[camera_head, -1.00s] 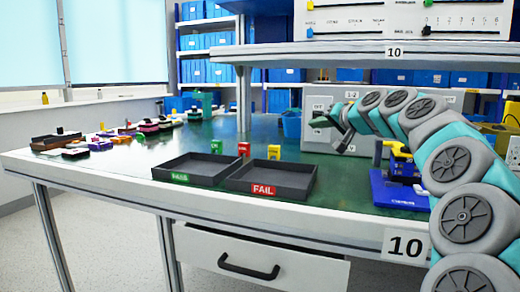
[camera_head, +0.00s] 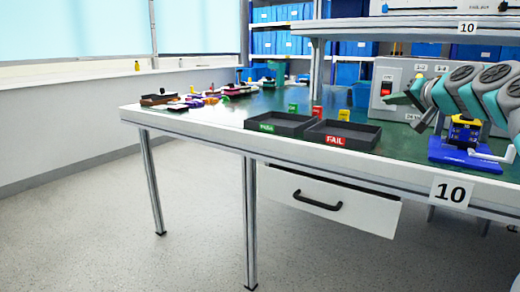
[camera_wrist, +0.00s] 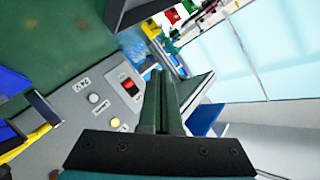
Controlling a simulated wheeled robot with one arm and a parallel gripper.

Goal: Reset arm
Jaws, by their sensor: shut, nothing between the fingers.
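My arm reaches in from the right edge of the head view, bent over the bench. My gripper (camera_head: 392,99) is in front of a grey control box (camera_head: 378,115), above the bench top. In the wrist view, my gripper's dark green fingers (camera_wrist: 164,82) are together with nothing held between them. The box's red rocker switch (camera_head: 386,89) shows left of the gripper; it also shows in the wrist view (camera_wrist: 129,86), near a lit yellow button (camera_wrist: 115,123). My arm hides part of the box. No contact between gripper and box is visible.
The bench (camera_head: 200,136) holds a PASS tray (camera_head: 266,128), a FAIL tray (camera_head: 335,141) and a blue fixture (camera_head: 455,154) below my arm. Several small coloured parts lie at the bench's left end. A drawer (camera_head: 350,207) is under the bench. The floor at left is clear.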

